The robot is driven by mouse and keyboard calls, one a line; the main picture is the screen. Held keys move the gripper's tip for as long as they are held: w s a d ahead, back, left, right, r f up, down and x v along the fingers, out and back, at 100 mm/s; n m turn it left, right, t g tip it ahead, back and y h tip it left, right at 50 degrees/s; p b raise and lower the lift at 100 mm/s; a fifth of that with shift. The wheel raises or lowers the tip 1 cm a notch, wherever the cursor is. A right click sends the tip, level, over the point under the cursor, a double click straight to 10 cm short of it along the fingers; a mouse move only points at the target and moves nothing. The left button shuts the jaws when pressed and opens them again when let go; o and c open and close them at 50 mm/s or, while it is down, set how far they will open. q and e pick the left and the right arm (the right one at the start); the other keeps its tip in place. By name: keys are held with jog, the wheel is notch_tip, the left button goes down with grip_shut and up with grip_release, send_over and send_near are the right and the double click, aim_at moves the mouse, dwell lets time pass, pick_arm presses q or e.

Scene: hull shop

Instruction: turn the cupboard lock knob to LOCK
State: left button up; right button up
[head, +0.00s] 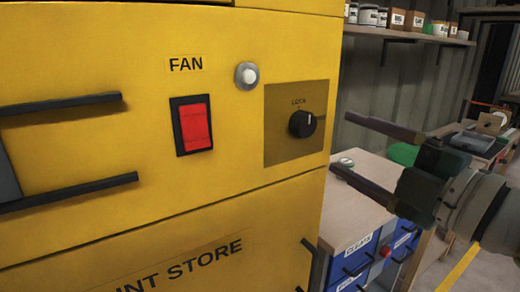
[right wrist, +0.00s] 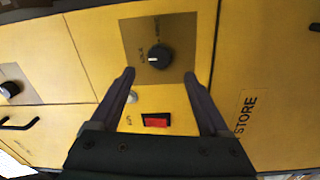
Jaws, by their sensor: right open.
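The black round knob (head: 302,123) sits on a brownish square plate (head: 282,148) on the yellow cupboard front. Its white mark points up in the head view; the lettering above it is too small to read surely. The knob also shows in the right wrist view (right wrist: 159,57), beyond the fingertips. My right gripper (head: 340,142) is open and empty, right of the knob, its fingers pointing at the cupboard. In the right wrist view the fingers (right wrist: 160,74) stand either side of the plate, apart from the knob. I cannot make out my left gripper.
A red FAN switch (head: 195,124) and a round white button (head: 247,75) are left of the plate. Two dark bars (head: 70,192) cross the left. Another knob (right wrist: 10,89) shows in the right wrist view. A wooden-topped bench (head: 350,205) with blue drawers stands below my right gripper.

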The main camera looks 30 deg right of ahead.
jog(key=shift+s+d, duration=0.1)
jog(key=shift+s, duration=1.4)
jog(key=s+a+f+m+g+h+p, duration=0.1)
jog(key=s+a+f+m+g+p, duration=0.3)
jog(key=s+m+g, duration=0.35)
jog(key=s+a+f+m+g+p, duration=0.2)
jog(key=s+a+f+m+g, duration=0.2)
jog(key=s+a+m+g, duration=0.35)
notch_tip(320, 180, up, 38)
jog(key=s+p, duration=0.1)
jog(key=p, duration=3.7)
jog(key=shift+d+f, duration=0.25)
